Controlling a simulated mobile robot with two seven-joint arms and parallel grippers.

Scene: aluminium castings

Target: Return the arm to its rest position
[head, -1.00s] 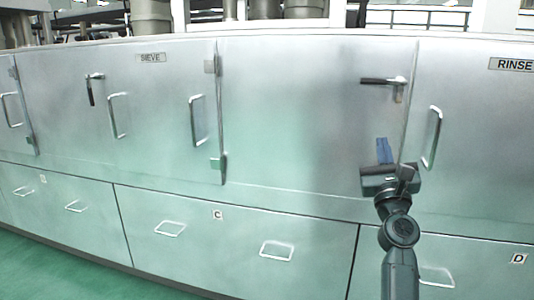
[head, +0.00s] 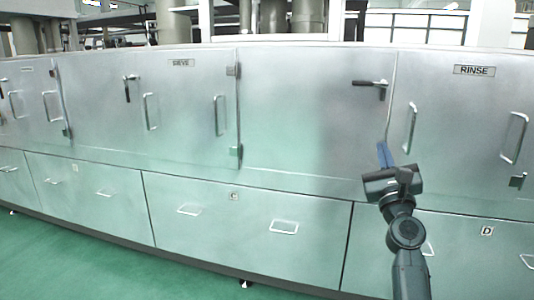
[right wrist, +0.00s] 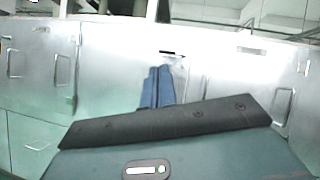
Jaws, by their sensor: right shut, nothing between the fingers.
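My right gripper (head: 383,155) is raised in front of the metal cabinet front, near the door with the black-grip latch handle (head: 371,84). Its blue fingers point up and are together with nothing between them. In the right wrist view the two blue fingers (right wrist: 157,88) stand side by side, with the cabinet doors behind them. The latch handle lies about level. My left gripper is not in any view.
The cabinet row has doors labelled SIEVE (head: 181,63) and RINSE (head: 474,70), with vertical bar handles. Drawers such as C (head: 234,196) and D (head: 487,231) lie below and look shut. Green floor (head: 110,265) is clear at lower left.

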